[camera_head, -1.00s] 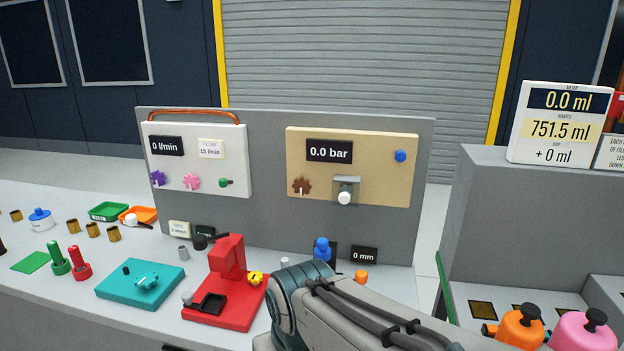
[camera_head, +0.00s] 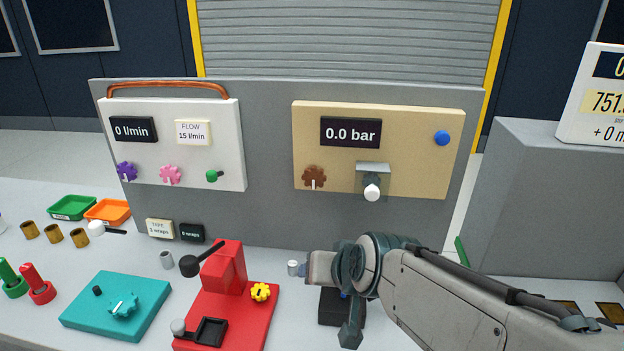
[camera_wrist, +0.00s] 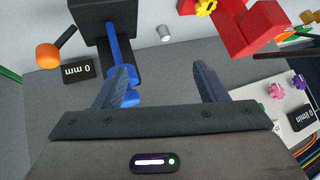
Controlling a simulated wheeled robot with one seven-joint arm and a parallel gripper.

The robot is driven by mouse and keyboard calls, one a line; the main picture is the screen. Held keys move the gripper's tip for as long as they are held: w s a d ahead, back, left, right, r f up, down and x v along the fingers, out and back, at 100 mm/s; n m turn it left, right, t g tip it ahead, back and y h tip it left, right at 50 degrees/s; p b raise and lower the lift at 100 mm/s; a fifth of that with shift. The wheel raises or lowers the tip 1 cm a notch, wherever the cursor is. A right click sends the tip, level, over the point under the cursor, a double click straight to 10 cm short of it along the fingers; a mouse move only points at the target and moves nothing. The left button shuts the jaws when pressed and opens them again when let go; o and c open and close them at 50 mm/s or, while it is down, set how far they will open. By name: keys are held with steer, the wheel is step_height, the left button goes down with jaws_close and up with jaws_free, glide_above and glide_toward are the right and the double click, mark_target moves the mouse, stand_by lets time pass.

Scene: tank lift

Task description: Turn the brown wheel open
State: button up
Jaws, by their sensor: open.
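The brown wheel (camera_head: 314,176) is a small lobed knob with a white mark pointing down. It sits at the lower left of the tan panel (camera_head: 400,120), below the display reading 0.0 bar (camera_head: 351,132). My gripper (camera_head: 335,305) is in front of the panel, low over the table, below and to the right of the wheel and apart from it. In the wrist view my gripper (camera_wrist: 165,85) has its two fingers spread with nothing held between them. The brown wheel is not in the wrist view.
A blue part (camera_wrist: 120,50) on a black block lies near one finger in the wrist view. The red stand (camera_head: 230,300) with a yellow wheel is left of my arm. A white lever (camera_head: 372,192) and a blue knob (camera_head: 442,138) share the tan panel.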

steer(key=w+a+r+m+t+b, duration=0.1)
steer(key=w+a+r+m+t, duration=0.1)
steer(key=w+a+r+t, duration=0.25)
steer(key=m+t+h+b, duration=0.3)
steer(key=m+t+h, duration=0.2)
steer(key=m+h, duration=0.3)
glide_toward(314, 180)
steer(key=shift+m+y, duration=0.4)
steer(key=shift+y, duration=0.4)
steer(key=w, duration=0.3)
steer(key=w+d, duration=0.1)
steer(key=w, duration=0.2)
steer(key=w+d+p, duration=0.1)
steer(key=w, duration=0.2)
steer(key=shift+d, duration=0.25)
steer(key=shift+s, duration=0.1)
steer(key=shift+c, duration=0.4)
steer(key=c, duration=0.9)
